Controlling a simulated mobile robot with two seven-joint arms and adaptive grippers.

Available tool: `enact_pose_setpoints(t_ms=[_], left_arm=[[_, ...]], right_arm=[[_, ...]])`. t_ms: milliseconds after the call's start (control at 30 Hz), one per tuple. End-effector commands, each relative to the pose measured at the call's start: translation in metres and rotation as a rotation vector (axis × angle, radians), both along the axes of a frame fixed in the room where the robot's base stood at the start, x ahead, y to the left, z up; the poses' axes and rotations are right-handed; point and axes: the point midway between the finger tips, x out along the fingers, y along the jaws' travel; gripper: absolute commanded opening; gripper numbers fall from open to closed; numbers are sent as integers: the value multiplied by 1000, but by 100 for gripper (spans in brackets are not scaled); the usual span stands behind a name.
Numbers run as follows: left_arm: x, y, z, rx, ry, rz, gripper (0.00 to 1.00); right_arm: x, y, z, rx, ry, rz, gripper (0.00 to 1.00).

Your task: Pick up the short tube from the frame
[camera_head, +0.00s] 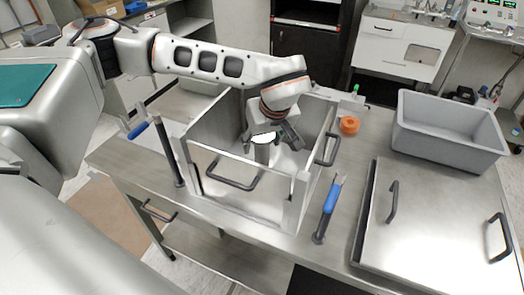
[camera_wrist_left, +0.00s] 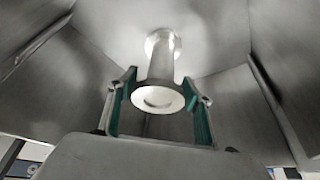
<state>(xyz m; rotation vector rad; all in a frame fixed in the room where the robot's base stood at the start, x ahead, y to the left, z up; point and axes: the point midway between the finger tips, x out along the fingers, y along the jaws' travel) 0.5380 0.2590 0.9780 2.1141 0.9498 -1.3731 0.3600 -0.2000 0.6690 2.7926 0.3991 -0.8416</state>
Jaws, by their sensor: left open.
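The short tube is a grey metal tube with a flange at each end; in the head view (camera_head: 262,153) it stands upright inside the open metal frame (camera_head: 215,165), partly hidden by my left gripper (camera_head: 271,138). In the left wrist view the tube (camera_wrist_left: 161,68) is seen along its length, with its round flange near the green-padded fingers of my left gripper (camera_wrist_left: 160,84). The fingers are spread apart, one on either side of the tube in the picture. Contact cannot be made out. My right gripper is in neither view.
The frame's tall walls surround the gripper. An orange round part (camera_head: 349,125), a grey bin (camera_head: 447,143) and a metal lid with handles (camera_head: 440,215) sit to the right on the bench.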

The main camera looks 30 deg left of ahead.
Motion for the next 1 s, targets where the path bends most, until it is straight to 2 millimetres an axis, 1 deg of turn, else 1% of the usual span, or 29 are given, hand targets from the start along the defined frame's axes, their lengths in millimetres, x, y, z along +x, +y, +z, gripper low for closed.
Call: enact_pose_setpoints(t_ms=[33,100,333,367,400,467,500,533,567,833,933,1000], left_arm=[[1,2,-5,-1,2,1,50],[3,3,-8,-1,-1,1,50],[3,3,-9,0,-2,-1,50],[3,3,-10,0,-2,-1,48],[3,3,-10,0,-2,-1,37],[3,3,-9,0,-2,-1,22],[3,3,-9,-1,-1,-1,11],[3,3,-9,-1,-1,-1,3],[4,3,-8,-2,-5,-1,0],[4,3,-6,-2,-6,-2,0],[5,3,2,-2,-7,-1,0],[5,3,11,-1,-9,0,0]], right_arm=[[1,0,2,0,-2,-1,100],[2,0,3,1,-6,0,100],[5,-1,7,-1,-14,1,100],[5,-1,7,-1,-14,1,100],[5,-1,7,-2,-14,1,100],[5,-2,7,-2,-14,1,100],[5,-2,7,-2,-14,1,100],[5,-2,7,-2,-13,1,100],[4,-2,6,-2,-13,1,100],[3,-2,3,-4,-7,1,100],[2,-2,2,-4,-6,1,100],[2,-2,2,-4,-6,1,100]])
